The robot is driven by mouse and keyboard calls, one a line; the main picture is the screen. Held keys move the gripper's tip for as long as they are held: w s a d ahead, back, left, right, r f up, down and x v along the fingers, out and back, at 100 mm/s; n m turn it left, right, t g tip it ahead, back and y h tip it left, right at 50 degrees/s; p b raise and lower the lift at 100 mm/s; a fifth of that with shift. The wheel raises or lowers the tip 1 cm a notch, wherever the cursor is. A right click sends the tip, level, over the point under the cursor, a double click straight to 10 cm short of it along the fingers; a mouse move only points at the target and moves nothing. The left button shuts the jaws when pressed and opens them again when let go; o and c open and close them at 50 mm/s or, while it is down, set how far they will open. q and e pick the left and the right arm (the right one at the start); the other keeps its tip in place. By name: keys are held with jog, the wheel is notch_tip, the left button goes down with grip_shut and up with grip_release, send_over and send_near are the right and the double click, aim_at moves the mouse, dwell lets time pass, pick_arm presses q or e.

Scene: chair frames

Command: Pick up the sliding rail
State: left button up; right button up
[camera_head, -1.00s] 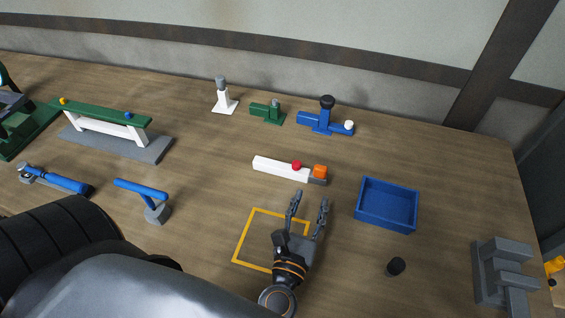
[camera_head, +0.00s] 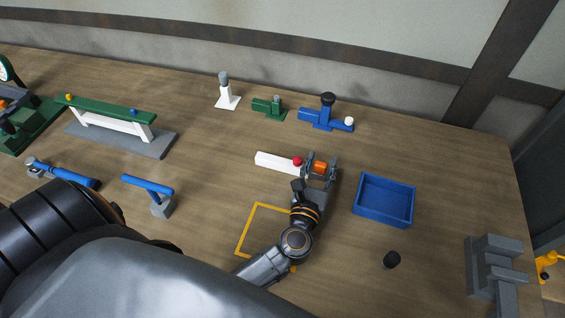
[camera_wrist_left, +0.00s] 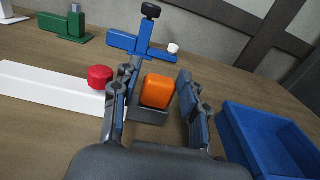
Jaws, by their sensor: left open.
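A white bar (camera_head: 274,162), which looks like the sliding rail, lies on the wooden table. A red knob (camera_head: 297,161) is near its right end, and an orange block (camera_head: 320,167) on a dark grey piece is at that end. My left gripper (camera_head: 322,158) is open, with one finger on each side of the orange block. In the left wrist view the block (camera_wrist_left: 158,91) stands between the fingers with gaps beside it. The white bar (camera_wrist_left: 50,86) and red knob (camera_wrist_left: 100,77) are left of the fingers there. My right gripper is not in view.
A blue tray (camera_head: 385,200) is just right of the gripper. A blue fixture with a black knob (camera_head: 327,114) and a green fixture (camera_head: 268,107) stand behind. A yellow outlined square (camera_head: 247,229) lies in front, partly under my arm.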

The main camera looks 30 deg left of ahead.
pick_arm(q)
grip_shut()
